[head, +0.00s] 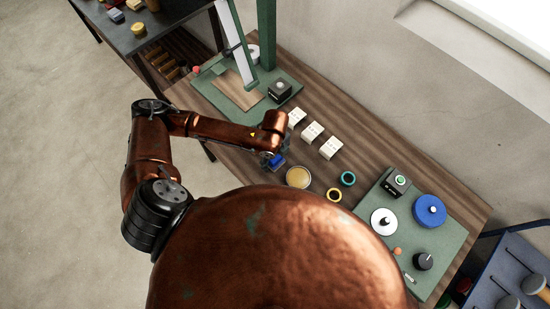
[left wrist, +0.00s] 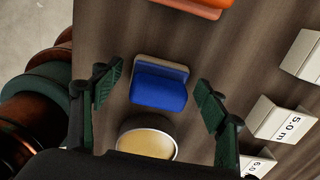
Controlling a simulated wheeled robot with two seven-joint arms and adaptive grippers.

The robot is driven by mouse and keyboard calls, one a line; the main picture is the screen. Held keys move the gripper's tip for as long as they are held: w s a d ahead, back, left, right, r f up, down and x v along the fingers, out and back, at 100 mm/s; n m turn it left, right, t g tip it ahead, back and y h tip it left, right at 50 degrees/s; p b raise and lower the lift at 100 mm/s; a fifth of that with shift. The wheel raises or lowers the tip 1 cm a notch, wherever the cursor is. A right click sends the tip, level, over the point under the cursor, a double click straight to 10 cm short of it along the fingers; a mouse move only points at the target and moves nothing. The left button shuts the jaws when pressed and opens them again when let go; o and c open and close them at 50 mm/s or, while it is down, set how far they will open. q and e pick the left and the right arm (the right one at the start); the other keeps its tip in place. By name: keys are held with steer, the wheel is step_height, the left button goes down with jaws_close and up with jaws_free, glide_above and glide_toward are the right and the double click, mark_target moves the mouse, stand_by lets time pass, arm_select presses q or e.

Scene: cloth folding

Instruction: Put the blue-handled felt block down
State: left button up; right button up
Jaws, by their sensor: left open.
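The blue-handled felt block (head: 278,160) is at the wooden table, partly hidden by my left arm in the head view. In the left wrist view the blue handle (left wrist: 158,92) shows with a pale felt edge behind it. It appears to rest on the tabletop. My left gripper (head: 272,156) is over the block. In the left wrist view its two dark green finger pads (left wrist: 160,96) stand wide open, one on each side of the block, with a visible gap on both sides. My right gripper is not seen.
A round tan-filled dish (head: 298,178) is close beside the block. White labelled blocks (head: 312,132) stand in a row nearby. An orange object (left wrist: 196,7) shows at the wrist view's top edge.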

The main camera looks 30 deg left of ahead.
arm_select(q)
steer(key=shift+f+b, duration=0.3)
steer(key=shift+b, duration=0.25)
steer(key=r, duration=0.8)
steer(key=shift+w+a+p, duration=0.2)
steer(key=shift+a+p, duration=0.05)
steer(key=shift+p, duration=0.15)
